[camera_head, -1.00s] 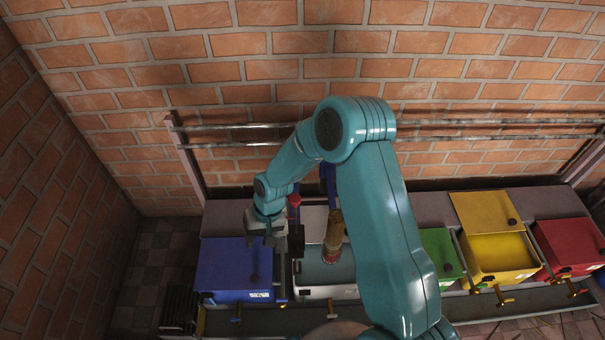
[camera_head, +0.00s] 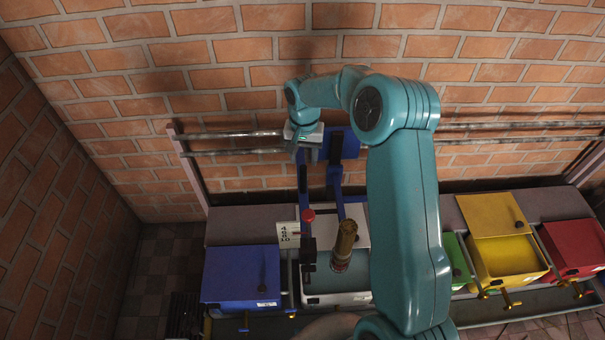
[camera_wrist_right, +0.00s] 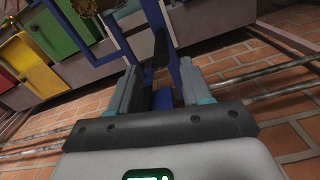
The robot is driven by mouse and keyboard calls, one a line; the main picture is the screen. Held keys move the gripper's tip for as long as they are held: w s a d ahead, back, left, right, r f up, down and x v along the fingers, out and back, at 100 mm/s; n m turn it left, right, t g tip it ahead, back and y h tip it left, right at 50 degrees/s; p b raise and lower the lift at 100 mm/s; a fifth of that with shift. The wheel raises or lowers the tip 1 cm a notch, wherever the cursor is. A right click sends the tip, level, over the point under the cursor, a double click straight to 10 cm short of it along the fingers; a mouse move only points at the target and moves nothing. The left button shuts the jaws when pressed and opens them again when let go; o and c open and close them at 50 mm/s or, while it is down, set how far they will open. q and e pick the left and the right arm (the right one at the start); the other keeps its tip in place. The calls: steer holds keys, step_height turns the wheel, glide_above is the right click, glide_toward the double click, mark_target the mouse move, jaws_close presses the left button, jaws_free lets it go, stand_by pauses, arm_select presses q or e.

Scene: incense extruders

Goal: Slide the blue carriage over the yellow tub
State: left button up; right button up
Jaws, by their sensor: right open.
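The blue carriage (camera_head: 346,147) hangs on two horizontal metal rails, with blue uprights reaching down, a red-knobbed lever (camera_head: 308,215) and a brass cylinder (camera_head: 345,240). It stands over a pale tub left of my arm. The yellow tub (camera_head: 505,256) is at the right, its yellow lid panel behind its opening; it also shows in the wrist view (camera_wrist_right: 28,62). My right gripper (camera_head: 308,157) is open, up by the rails at the carriage's left upper side. In the wrist view, blue carriage parts (camera_wrist_right: 162,99) show between and beyond its fingers; contact is unclear. My left gripper is out of view.
A blue tub (camera_head: 240,275) is left of the carriage. A green tub (camera_head: 456,258), partly behind my arm, lies between carriage and yellow tub; a red tub (camera_head: 572,245) is far right. Brass taps line the front. A brick wall stands close behind the rails.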

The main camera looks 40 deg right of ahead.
mark_target(303, 175)
step_height(303, 175, down, 9)
steer(key=shift+r, duration=0.2)
jaws_close()
